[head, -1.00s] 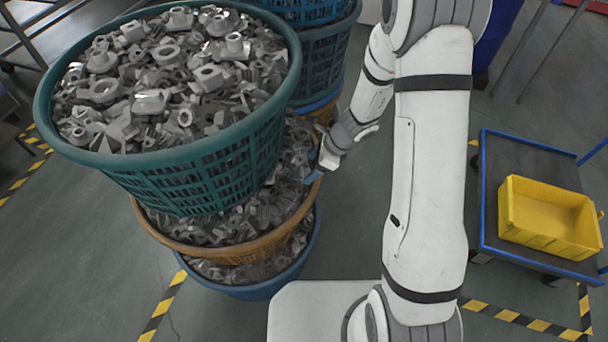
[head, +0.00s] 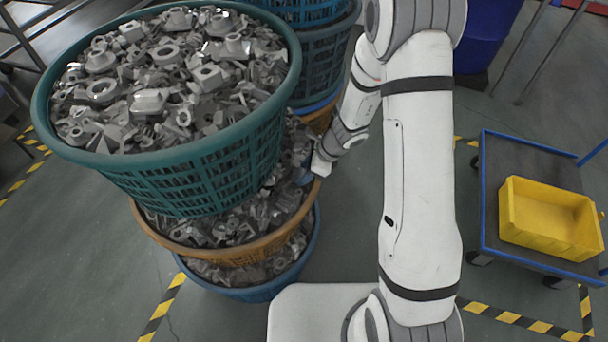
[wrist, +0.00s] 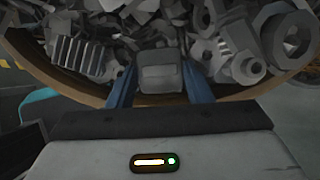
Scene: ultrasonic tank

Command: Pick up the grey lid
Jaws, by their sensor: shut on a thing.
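The grey lid (wrist: 160,72) shows in the wrist view as a small, smooth grey piece with a rounded block shape. It sits between the two blue fingers of my gripper (wrist: 160,88), which is shut on it. Metal parts lie close behind it, and I cannot tell whether it touches them. In the head view my gripper (head: 307,179) is at the right rim of the orange basket (head: 237,254), low beside the teal basket. The lid cannot be made out there.
The teal basket (head: 190,172), heaped with metal parts, stands above the orange one and overhangs close to my gripper. A blue basket (head: 262,291) is beneath. More blue baskets (head: 323,58) stand behind. A cart (head: 487,215) with a yellow bin (head: 548,235) is at right. Floor between is clear.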

